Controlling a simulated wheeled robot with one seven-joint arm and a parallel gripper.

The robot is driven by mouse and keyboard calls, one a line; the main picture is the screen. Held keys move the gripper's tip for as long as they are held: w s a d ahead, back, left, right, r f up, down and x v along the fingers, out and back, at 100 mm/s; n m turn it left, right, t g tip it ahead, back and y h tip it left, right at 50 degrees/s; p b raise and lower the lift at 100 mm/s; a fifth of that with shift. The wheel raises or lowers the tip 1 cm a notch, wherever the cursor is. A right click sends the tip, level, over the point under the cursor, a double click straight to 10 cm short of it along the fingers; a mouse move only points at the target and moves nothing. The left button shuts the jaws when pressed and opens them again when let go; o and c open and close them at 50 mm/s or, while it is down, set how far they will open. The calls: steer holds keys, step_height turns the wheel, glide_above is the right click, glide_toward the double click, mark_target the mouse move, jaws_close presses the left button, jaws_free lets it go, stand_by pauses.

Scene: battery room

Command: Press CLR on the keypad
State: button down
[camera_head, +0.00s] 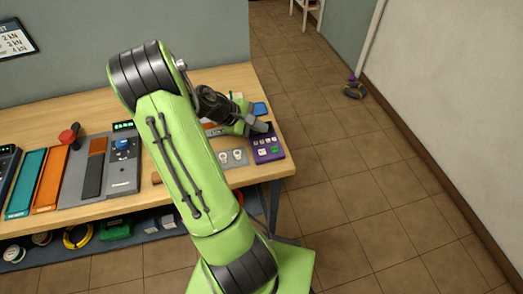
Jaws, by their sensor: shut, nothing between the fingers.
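The keypad (268,152) is a purple panel with small buttons at the right end of the wooden bench. A few of its buttons are green or pale; the labels are too small to read, so I cannot tell which is CLR. My gripper (262,127) is shut and empty. Its tip is over the upper part of the keypad and hides some of it. I cannot tell whether the tip touches the panel.
The wooden bench (84,213) carries a grey panel with two round pale parts (232,157) left of the keypad, a blue item (260,109) behind it, and several devices at left. A shelf below holds coils.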

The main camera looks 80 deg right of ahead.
steer(key=b, duration=0.7)
glide_above(259, 153)
step_height(259, 153, down, 8)
steer(key=shift+s+d, duration=0.1)
steer(key=shift+f, duration=0.4)
stand_by(1.0)
steer(key=shift+f+b, duration=0.4)
steer(key=shift+b, duration=0.05)
steer(key=shift+f, duration=0.4)
stand_by(0.4)
stand_by(0.4)
steer(key=shift+r+p, duration=0.7)
steer(key=shift+r, duration=0.15)
